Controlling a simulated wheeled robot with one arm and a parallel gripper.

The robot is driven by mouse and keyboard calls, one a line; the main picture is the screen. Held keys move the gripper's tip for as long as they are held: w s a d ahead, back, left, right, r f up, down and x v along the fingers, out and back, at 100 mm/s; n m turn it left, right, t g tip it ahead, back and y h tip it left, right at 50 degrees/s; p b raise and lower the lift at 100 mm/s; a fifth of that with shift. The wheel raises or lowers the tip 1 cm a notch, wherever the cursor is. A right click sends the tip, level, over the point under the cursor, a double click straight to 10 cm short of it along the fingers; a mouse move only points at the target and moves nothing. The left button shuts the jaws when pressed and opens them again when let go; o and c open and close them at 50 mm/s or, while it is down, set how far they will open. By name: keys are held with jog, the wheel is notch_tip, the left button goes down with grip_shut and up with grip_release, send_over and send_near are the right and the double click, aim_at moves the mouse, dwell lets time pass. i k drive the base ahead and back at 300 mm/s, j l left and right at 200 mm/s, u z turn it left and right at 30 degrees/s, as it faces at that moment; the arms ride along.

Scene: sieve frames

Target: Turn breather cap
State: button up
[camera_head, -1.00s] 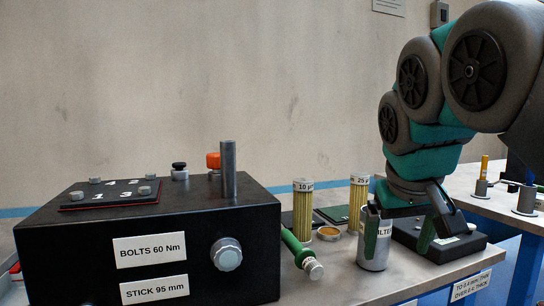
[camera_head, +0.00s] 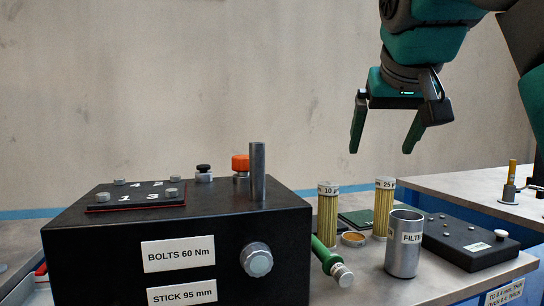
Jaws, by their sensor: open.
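A black box (camera_head: 110,245) with labels for bolts and stick stands at the left. On its top are an orange cap (camera_head: 240,162) on a metal neck and a smaller black-topped cap (camera_head: 204,170) on a metal base. I cannot tell from the picture which is the breather cap. A tall grey metal post (camera_head: 258,172) stands just right of the orange cap and partly in front of it. My gripper (camera_head: 380,150) is open and empty, pointing down in the air to the right of the box, apart from both caps.
A grey metal filter cup (camera_head: 404,250) stands on the bench below my gripper. Two yellow filter cartridges (camera_head: 328,222), a green-handled tool (camera_head: 325,255) and a black tray-like block (camera_head: 468,240) are nearby. The air between gripper and caps is clear except for the post.

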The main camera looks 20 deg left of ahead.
aim_at(240, 164)
jog(key=i+j, duration=0.1)
jog(key=j, duration=1.25)
jog(key=i, duration=0.05)
